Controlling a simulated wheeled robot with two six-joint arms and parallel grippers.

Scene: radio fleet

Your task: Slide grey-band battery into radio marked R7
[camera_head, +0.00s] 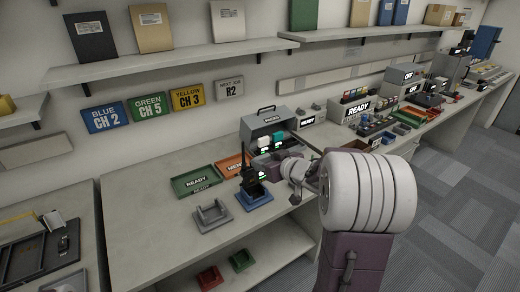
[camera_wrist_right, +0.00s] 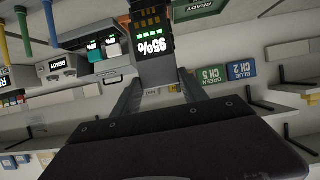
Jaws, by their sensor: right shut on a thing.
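Whether the battery touches the radio is unclear. My left gripper is not in view.
An empty grey cradle (camera_head: 212,216) is left of the blue one. A green READY tray (camera_head: 197,181) and an orange tray (camera_head: 232,165) lie behind. A grey charger box (camera_head: 262,123) holds banded batteries. The bench's left part is clear.

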